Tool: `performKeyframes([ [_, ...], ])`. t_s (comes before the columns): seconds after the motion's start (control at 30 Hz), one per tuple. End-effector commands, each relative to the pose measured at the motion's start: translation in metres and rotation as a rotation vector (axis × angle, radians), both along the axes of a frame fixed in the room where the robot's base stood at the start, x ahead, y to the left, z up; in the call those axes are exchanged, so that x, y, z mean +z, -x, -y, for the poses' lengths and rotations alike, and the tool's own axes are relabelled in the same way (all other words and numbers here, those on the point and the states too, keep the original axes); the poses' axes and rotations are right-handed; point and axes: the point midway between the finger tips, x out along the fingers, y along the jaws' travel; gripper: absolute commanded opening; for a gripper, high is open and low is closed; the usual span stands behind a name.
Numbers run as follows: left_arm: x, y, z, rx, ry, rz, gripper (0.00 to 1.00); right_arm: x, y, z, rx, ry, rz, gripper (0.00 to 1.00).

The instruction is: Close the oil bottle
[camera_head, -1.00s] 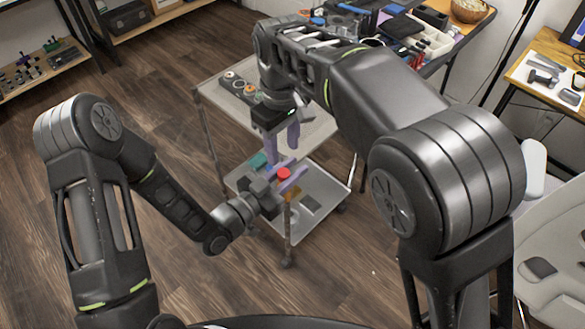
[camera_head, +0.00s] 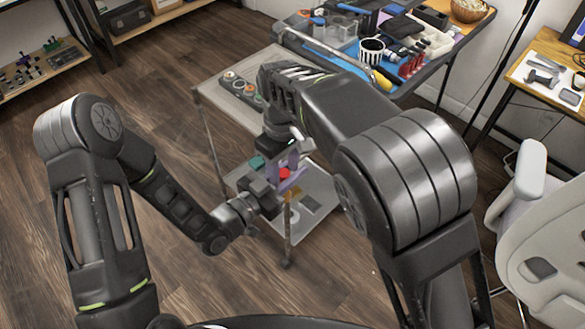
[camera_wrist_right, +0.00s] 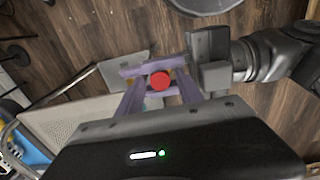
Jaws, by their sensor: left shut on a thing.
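The oil bottle's red top (camera_head: 284,174) shows between my grippers over the cart, and again in the right wrist view (camera_wrist_right: 160,79). The bottle's body is hidden below it, and I cannot tell how well the cap is seated. My left gripper (camera_head: 288,185) is shut on the bottle, with its purple fingers on either side just below the red top. My right gripper (camera_head: 286,163) points down from above. In the right wrist view its two fingers (camera_wrist_right: 159,84) are apart, one on each side of the red top, with gaps visible.
The cart's upper shelf (camera_head: 226,77) holds a dark strip of small round parts (camera_head: 241,88). Its lower shelf (camera_head: 322,208) lies below my grippers. A tool table (camera_head: 385,75) stands behind, and a pale chair (camera_head: 555,250) is at right. The floor at left is clear.

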Motion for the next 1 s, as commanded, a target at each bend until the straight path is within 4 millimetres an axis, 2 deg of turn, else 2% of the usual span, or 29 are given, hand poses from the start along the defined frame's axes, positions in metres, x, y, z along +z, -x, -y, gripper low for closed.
performKeyframes([
  [0.07, 0.0003, -0.0001, 0.0001, 0.000, 0.001, 0.001, 0.00, 0.0002, 0.0000, 0.0000, 0.000, 0.000, 0.000, 0.37],
  [0.5, 0.0002, -0.0001, 0.0001, 0.000, 0.001, 0.001, 0.00, 0.0004, 0.0000, 0.0000, 0.000, 0.000, 0.000, 0.01],
  [0.8, 0.0001, 0.0000, 0.0000, 0.000, 0.000, 0.000, 0.00, 0.0004, -0.0001, 0.0001, 0.000, 0.000, 0.000, 0.00],
  [0.83, 0.0001, 0.0000, 0.0000, 0.000, 0.000, 0.000, 0.00, 0.0004, -0.0001, 0.0001, 0.000, 0.000, 0.000, 0.27],
  [1.0, 0.0001, 0.0000, 0.0000, 0.000, 0.000, 0.000, 0.00, 0.0004, -0.0001, 0.0001, 0.000, 0.000, 0.000, 0.41],
])
